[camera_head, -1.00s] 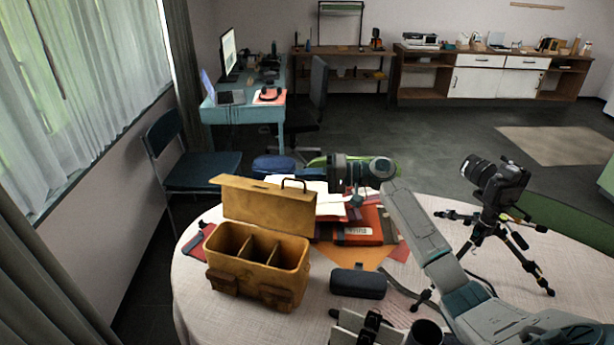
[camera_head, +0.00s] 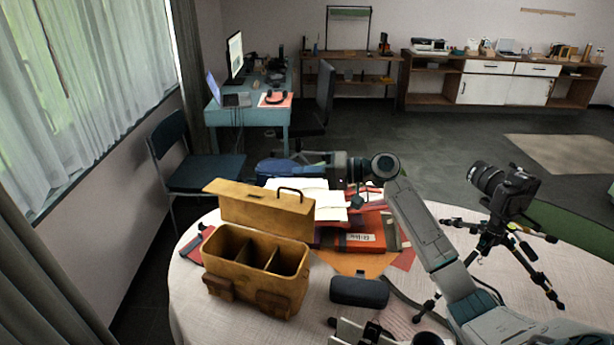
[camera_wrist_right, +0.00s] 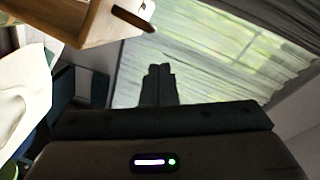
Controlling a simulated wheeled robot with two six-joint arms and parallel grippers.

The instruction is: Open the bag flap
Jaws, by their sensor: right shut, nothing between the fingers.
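The yellow-brown bag (camera_head: 233,279) stands on the left part of the round table, its divided compartments exposed from above. Its flap (camera_head: 250,209) stands raised along the back edge, with a dark handle (camera_head: 290,192) on it. In the right wrist view the flap (camera_wrist_right: 95,22) is at the upper left, with the handle (camera_wrist_right: 133,19) beside it. My right gripper (camera_head: 300,156) is behind and above the flap's right end, apart from it. Its fingers (camera_wrist_right: 158,85) are together and empty.
A camera on a tripod (camera_head: 505,190) stands at the right. A blue chair (camera_head: 205,172) is beyond the table's left side.

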